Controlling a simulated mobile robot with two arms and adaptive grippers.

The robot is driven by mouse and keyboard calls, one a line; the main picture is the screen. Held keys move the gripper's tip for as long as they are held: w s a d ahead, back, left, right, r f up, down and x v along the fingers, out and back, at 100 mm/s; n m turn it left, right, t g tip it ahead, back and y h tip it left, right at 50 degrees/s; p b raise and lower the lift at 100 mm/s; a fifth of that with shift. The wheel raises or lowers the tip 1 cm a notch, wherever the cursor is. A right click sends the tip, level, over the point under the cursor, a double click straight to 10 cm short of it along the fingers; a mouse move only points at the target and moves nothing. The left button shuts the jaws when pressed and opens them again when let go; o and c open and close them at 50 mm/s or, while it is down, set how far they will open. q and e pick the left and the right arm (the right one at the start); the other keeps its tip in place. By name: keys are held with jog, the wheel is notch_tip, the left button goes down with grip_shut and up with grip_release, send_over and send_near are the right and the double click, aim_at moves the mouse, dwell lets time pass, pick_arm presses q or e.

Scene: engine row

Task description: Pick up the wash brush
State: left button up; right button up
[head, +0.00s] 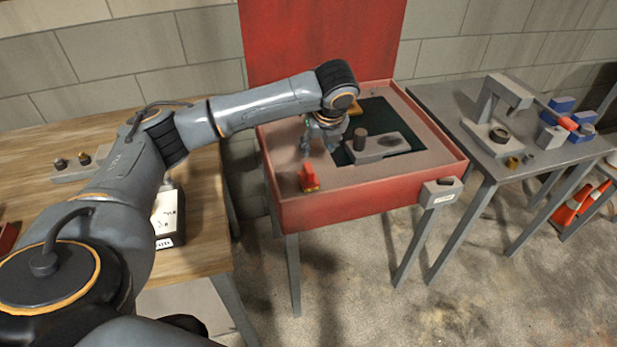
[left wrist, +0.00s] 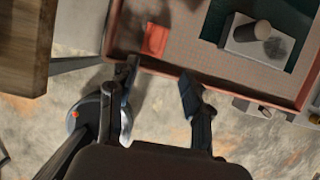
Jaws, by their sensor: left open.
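A small red piece with a yellow base (head: 309,180), which looks like the wash brush, stands at the near left of the red wash basin (head: 370,205). In the left wrist view the red piece (left wrist: 155,40) lies just beyond the fingertips, near the basin's rim. My left gripper (head: 322,140) hangs over the basin, pointing down, above and slightly right of the red piece in the head view. Its two fingers (left wrist: 159,76) are apart with nothing between them. My right gripper is not in view.
A grey block with a dark cylinder (head: 377,146) sits in the basin by the dark green opening. The basin's red lid (head: 320,40) stands upright behind. A wooden bench (head: 205,220) is at left, a grey table (head: 500,165) with fixtures at right.

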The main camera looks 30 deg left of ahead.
aim_at(309, 167)
pick_arm(q)
jog(key=p+x, duration=0.1)
jog(key=x, duration=0.7)
jog(key=shift+w+a, duration=0.15)
jog(key=shift+a, duration=0.1)
jog(key=p+x, duration=0.1)
jog(key=x, duration=0.1)
jog(key=p+x, duration=0.1)
jog(key=x, duration=0.1)
jog(key=shift+a+f, duration=0.35)
jog(key=shift+a, duration=0.1)
jog(key=shift+f, duration=0.3)
grip_shut()
